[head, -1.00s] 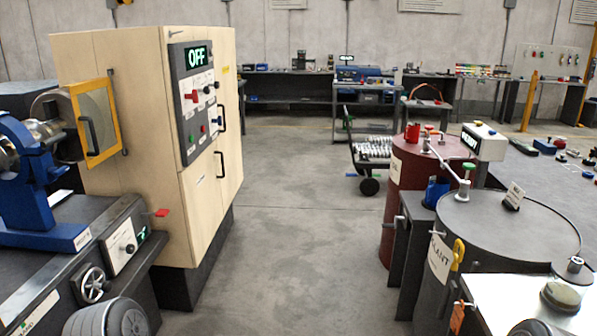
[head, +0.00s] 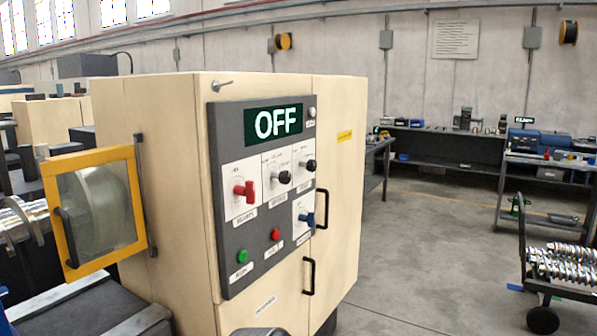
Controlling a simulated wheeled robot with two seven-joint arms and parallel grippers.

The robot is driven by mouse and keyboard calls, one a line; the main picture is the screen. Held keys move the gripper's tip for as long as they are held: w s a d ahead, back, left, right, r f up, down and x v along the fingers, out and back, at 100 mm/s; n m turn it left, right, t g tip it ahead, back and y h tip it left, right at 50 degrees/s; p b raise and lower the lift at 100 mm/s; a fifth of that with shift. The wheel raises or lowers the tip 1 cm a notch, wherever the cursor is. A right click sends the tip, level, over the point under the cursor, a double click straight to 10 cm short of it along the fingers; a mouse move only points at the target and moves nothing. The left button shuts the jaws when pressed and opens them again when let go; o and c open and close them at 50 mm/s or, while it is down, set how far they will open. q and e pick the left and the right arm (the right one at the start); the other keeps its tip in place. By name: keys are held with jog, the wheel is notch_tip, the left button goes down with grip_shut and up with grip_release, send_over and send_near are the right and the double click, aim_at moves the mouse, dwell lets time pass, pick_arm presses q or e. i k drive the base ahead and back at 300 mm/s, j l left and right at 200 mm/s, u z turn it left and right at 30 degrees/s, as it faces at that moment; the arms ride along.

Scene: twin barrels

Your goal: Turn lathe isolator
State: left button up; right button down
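A green button (head: 242,256) and a red button (head: 276,234) are near the bottom. Neither of my grippers is recognisable in view.
A yellow-framed clear guard (head: 61,220) sticks out left of the cabinet by the lathe. A cart with metal parts (head: 560,262) stands at the right. Benches (head: 440,162) line the back wall. The floor (head: 420,265) between cabinet and cart is open.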

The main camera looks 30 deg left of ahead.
aim_at(248, 192)
jog(key=i, duration=3.6)
jog(key=u, duration=3.75)
